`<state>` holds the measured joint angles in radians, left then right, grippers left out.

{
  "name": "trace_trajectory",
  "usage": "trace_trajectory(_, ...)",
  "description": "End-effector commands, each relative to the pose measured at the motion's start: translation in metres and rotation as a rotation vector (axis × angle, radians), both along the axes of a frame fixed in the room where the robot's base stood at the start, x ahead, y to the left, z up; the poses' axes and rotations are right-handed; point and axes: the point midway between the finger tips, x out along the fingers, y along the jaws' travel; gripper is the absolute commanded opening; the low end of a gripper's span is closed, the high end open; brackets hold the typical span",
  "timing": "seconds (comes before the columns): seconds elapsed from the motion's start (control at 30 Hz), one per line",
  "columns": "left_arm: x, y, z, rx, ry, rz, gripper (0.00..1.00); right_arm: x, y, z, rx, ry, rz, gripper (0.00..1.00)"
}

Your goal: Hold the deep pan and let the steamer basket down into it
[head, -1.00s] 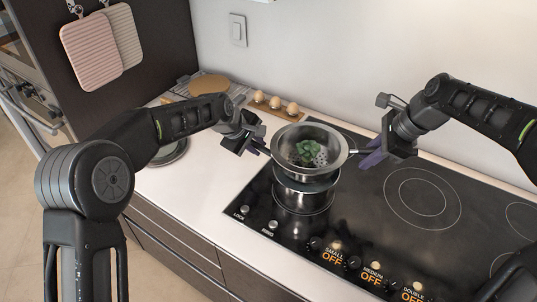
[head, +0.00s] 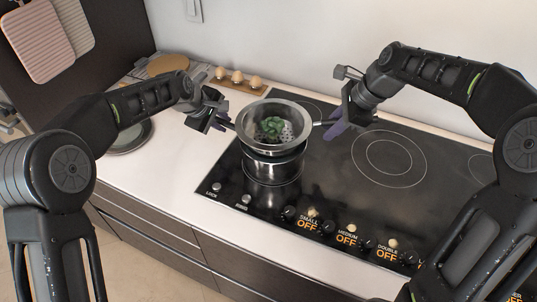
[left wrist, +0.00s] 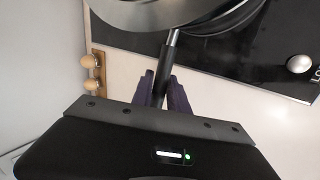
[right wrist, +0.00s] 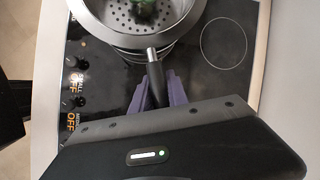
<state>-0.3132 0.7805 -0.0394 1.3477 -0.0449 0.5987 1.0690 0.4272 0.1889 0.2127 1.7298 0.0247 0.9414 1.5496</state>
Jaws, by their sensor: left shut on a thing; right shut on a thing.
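The deep pan (head: 272,172) is a shiny steel pot standing on the front left of the cooktop. The steamer basket (head: 246,134), a steel bowl with a perforated bottom and green vegetables (head: 270,127) in it, is right above the pan and hides its mouth. I cannot tell whether the basket touches the pan's rim. My left gripper (head: 226,123) is shut on the pan's handle, a dark bar in the left wrist view (left wrist: 168,60). My right gripper (head: 334,128) is shut on the basket's handle, which also shows in the right wrist view (right wrist: 154,70).
The black cooktop (head: 340,195) is free to the right, with knobs (head: 327,228) along its front edge. Several eggs in a wooden holder (head: 237,82) stand behind the pan. A grey plate (head: 130,138) lies on the white counter to the left.

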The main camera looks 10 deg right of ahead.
Motion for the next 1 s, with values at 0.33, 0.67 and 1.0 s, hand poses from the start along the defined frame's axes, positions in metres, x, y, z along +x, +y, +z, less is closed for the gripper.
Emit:
trace_trajectory(0.33,0.0,0.0,0.001,0.0,-0.001,0.001,0.0,0.0,0.0,-0.015,0.001,-0.001,0.0,0.0)
trace_trajectory(0.67,0.0,0.0,0.001,0.0,-0.001,0.001,0.0,0.0,0.0,-0.029,0.001,0.0,-0.001,0.0)
trace_trajectory(1.0,0.0,0.0,0.001,0.0,-0.001,0.001,0.0,0.0,0.0,-0.044,0.001,0.0,0.0,0.0)
